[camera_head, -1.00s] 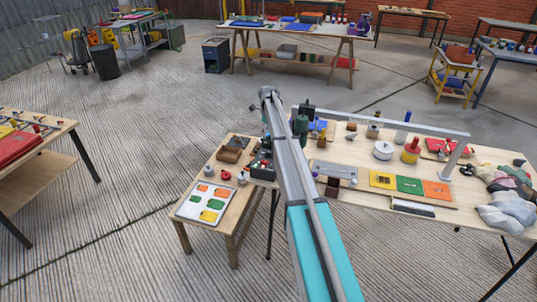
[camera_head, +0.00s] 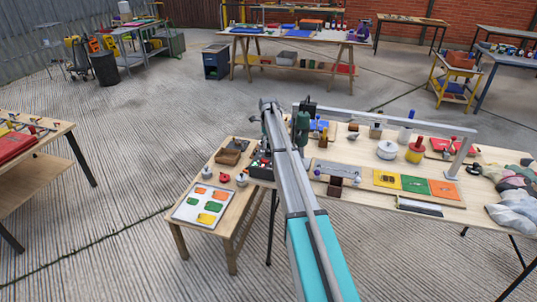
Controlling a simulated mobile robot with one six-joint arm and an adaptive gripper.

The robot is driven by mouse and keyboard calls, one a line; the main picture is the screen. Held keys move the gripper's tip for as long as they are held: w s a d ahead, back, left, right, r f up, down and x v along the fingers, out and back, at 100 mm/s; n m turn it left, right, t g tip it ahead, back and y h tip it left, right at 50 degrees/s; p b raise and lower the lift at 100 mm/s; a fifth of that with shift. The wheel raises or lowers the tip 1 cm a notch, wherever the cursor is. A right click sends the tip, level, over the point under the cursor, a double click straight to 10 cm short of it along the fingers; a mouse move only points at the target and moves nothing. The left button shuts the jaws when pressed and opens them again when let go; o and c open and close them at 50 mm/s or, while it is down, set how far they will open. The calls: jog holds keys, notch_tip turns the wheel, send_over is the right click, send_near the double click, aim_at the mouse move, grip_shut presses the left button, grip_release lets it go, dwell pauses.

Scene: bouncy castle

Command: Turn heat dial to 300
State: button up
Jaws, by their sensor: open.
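My arm reaches forward from the bottom middle, a teal link (camera_head: 314,258) leading into a grey link and a joint above the gap between two wooden tables. My gripper cannot be made out; it appears hidden behind my own arm. I cannot pick out a heat dial or its numbers with certainty at this size. A grey metal plate (camera_head: 337,169) with small purple-tipped knobs lies on the right worktable (camera_head: 470,213), just right of my arm. A dark box (camera_head: 260,168) with small red and green parts sits just left of my arm.
A smaller table holds a white tray (camera_head: 187,212) with coloured pieces. The right table carries yellow, green and orange panels (camera_head: 415,184), a white pot (camera_head: 387,149), a red-yellow object (camera_head: 415,151), crumpled cloths (camera_head: 510,196) and a raised grey rail (camera_head: 400,118).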

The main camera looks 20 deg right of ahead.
aim_at(269, 150)
jog(key=shift+f+b, duration=1.8)
jog(key=shift+f, duration=0.25)
grip_shut()
